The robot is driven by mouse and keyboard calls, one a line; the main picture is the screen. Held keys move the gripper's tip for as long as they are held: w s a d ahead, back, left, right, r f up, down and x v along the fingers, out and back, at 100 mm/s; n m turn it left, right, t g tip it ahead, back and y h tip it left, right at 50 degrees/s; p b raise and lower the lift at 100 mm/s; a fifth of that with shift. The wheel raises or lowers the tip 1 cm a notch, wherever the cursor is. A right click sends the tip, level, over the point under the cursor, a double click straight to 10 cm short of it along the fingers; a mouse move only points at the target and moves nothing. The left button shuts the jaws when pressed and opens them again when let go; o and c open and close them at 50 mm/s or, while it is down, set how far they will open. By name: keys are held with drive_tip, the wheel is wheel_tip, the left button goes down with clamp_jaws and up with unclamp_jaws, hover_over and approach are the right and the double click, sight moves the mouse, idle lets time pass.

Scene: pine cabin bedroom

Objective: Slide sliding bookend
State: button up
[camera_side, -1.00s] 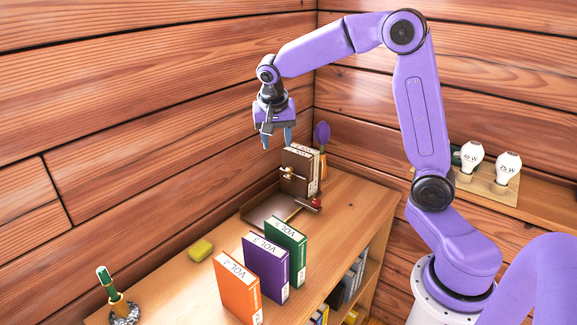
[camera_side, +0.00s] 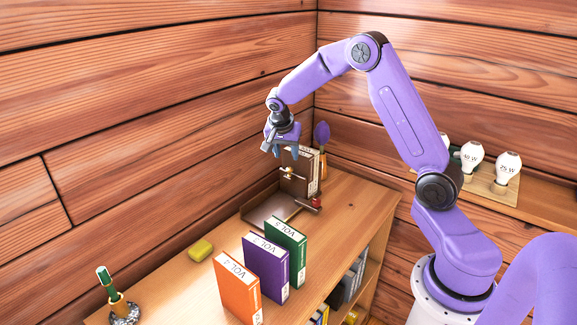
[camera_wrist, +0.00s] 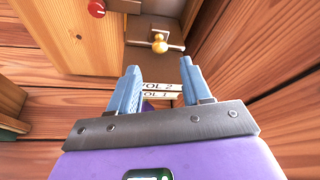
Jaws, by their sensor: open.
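The sliding bookend is a brown upright plate (camera_side: 292,184) with a brass knob (camera_side: 287,173), standing at the far end of a brown base tray (camera_side: 266,208) on the shelf top. Volumes 1 and 2 (camera_side: 312,172) stand upright behind the plate. My gripper (camera_side: 283,152) is open and empty, pointing down just above the plate and books. In the wrist view, the "VOL 1" and "VOL 2" spines (camera_wrist: 160,88) show between my fingers (camera_wrist: 160,72), and the brass knob (camera_wrist: 159,45) lies ahead of them. The side view does not clearly show whether a finger touches the plate.
A red knob (camera_side: 317,201) sits at the tray's right edge. Orange (camera_side: 237,290), purple (camera_side: 266,268) and green (camera_side: 287,248) books stand nearer. A yellow block (camera_side: 201,250) lies by the wall. A purple-headed item (camera_side: 322,135) stands behind the books.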

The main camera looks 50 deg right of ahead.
sight(289, 168)
drive_tip(key=x, duration=0.7)
clamp_jaws()
